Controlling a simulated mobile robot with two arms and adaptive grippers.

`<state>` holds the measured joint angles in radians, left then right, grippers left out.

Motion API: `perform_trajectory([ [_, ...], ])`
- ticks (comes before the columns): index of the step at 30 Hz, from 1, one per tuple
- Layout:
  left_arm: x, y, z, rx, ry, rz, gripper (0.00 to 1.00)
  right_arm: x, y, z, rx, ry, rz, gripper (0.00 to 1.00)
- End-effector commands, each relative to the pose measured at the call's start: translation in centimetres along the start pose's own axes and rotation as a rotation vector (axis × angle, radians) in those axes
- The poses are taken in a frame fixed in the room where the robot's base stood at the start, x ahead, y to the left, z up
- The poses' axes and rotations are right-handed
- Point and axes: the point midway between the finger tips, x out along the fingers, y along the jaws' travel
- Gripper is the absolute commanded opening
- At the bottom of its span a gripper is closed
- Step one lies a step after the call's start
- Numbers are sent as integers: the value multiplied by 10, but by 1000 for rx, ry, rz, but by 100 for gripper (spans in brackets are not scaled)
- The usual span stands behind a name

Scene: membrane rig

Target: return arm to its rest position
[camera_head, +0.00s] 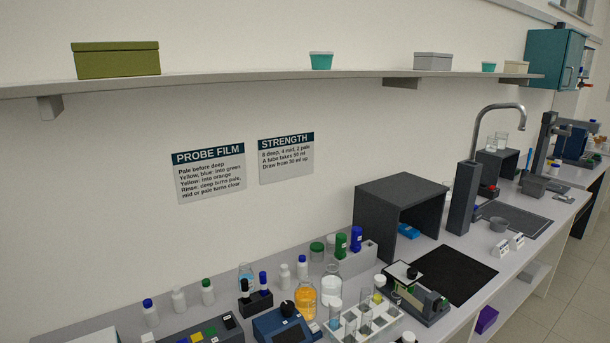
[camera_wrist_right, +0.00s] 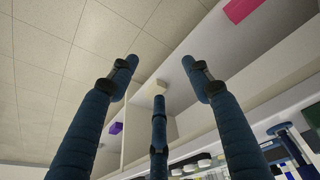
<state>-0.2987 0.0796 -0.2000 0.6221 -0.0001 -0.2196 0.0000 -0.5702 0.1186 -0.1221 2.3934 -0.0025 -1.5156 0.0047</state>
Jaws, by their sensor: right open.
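My right gripper (camera_wrist_right: 162,82) shows in the right wrist view, with its dark blue fingers spread wide apart and nothing between them. It is open and empty, and none of its fingers touches anything that I can see. Neither of my arms shows in the head view. My left gripper is in neither view.
A long bench (camera_head: 505,262) carries an orange bottle (camera_head: 305,300), a tube rack (camera_head: 366,326), a dark open-fronted box (camera_head: 385,205) and a black mat (camera_head: 455,274). A wall shelf (camera_head: 250,83) runs above. Beyond my right fingers are a pink block (camera_wrist_right: 240,9), a purple block (camera_wrist_right: 117,127) and tiled flooring.

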Motion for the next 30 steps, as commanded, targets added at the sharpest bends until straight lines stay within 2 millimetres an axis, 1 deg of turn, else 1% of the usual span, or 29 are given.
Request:
perform_trajectory([
  [1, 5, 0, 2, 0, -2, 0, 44, 20, -1, 3, -1, -8, -1, 49],
  [5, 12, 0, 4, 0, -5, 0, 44, 64, -3, 12, -5, -25, -5, 49],
  [6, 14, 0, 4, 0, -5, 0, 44, 79, -4, 16, -6, -30, -6, 49],
  [8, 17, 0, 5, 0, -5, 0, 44, 102, -5, 23, -8, -39, -8, 49],
  [9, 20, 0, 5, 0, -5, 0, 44, 120, -6, 29, -9, -46, -9, 49],
  [11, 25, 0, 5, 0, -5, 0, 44, 149, -8, 40, -11, -57, -11, 49],
  [12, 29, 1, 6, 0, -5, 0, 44, 170, -10, 50, -13, -65, -13, 49],
  [14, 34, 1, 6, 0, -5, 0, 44, 204, -12, 68, -16, -80, -15, 49],
  [15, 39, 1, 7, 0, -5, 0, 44, 227, -13, 82, -18, -89, -16, 49],
  [17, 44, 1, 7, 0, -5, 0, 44, 259, -14, 105, -21, -104, -18, 49],
  [18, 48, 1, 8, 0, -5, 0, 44, 280, -15, 121, -23, -113, -19, 49],
  [20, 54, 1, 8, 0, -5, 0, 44, 307, -17, 148, -26, -127, -21, 49],
  [21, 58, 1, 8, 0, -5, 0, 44, 324, -18, 166, -28, -135, -22, 49],
  [23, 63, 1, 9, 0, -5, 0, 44, 347, -19, 196, -32, -150, -24, 49],
  [24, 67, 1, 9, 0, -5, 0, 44, 360, -20, 215, -34, -159, -24, 49],
  [25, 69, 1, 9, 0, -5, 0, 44, 369, -20, 229, -36, -165, -25, 49],
  [27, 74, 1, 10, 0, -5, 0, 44, 384, -20, 260, -40, -178, -26, 49],
  [30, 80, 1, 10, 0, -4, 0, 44, 397, -20, 297, -44, -193, -27, 49],
])
